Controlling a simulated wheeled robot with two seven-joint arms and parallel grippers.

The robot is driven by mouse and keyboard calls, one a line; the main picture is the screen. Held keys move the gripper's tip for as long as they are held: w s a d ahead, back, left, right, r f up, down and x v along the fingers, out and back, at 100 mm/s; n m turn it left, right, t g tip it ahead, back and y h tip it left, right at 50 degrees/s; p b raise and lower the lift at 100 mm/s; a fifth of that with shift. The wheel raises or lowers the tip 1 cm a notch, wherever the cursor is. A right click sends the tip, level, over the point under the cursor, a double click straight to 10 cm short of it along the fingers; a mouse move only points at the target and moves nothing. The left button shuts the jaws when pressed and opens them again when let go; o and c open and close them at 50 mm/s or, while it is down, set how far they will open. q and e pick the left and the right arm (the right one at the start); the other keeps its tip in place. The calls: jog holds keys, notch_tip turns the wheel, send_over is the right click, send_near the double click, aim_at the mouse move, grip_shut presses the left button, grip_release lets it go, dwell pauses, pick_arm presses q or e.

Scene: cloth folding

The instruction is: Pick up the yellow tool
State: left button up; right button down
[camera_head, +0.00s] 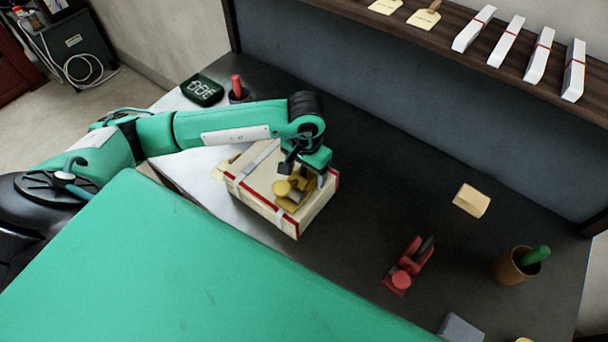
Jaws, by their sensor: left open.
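The yellow tool (283,188) lies on top of a cream box with red edges (268,207) near the middle of the table. It has a rounded yellow knob and a yellow body, partly hidden by my gripper. My left gripper (301,172) is open, pointing down right over the yellow tool. Its fingers overlap the tool in the picture, and I cannot tell whether they touch it. My right gripper is not in view.
A red tool (398,279) and a brown cup with a green handle (512,266) stand to the right. A shelf (480,35) runs along the back.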

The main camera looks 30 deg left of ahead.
pick_arm(q)
jog(key=shift+f, duration=0.2)
grip_shut()
jog(key=shift+w+r, duration=0.1)
